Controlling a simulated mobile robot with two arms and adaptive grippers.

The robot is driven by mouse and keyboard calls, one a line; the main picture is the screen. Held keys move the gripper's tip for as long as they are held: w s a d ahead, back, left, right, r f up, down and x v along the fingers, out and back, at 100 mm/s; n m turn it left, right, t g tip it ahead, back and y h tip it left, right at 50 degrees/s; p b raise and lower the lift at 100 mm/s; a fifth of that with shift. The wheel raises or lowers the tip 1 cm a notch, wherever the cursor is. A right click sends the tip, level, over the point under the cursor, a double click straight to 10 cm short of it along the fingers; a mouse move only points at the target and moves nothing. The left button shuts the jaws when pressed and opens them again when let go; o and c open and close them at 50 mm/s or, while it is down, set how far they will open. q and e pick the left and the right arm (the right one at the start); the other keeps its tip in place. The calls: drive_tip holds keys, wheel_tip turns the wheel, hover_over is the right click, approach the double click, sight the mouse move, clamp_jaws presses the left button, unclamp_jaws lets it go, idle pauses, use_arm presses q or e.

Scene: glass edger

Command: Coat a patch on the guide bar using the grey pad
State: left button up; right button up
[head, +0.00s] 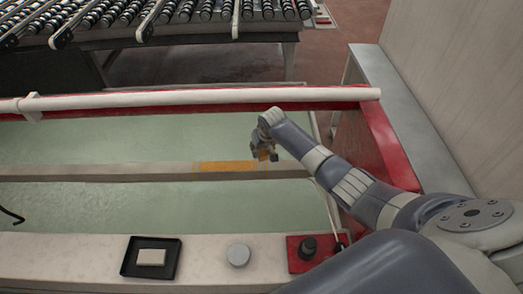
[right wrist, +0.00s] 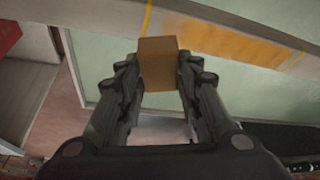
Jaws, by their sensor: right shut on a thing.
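The guide bar (head: 100,172) is a pale beam running across the green glass bed. A yellow-orange patch (head: 225,166) lies on it and also shows in the right wrist view (right wrist: 235,42). My right gripper (head: 264,150) is over the bar near the patch's right end. It is shut on a brown block (right wrist: 158,62), which sticks out beyond the fingertips; the block looks brown, not grey. I cannot tell whether it touches the bar. A pale pad (head: 151,257) lies in a black tray (head: 125,262) on the front ledge. My left gripper is not in view.
A round light grey disc (head: 238,254) and a red plate with a black knob (head: 308,246) sit on the front ledge (head: 60,257). A white rail (head: 200,99) crosses behind the bar. A roller table (head: 200,30) stands at the back. A grey wall is right.

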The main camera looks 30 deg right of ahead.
sight(261, 151)
drive_tip(key=shift+r, duration=1.5)
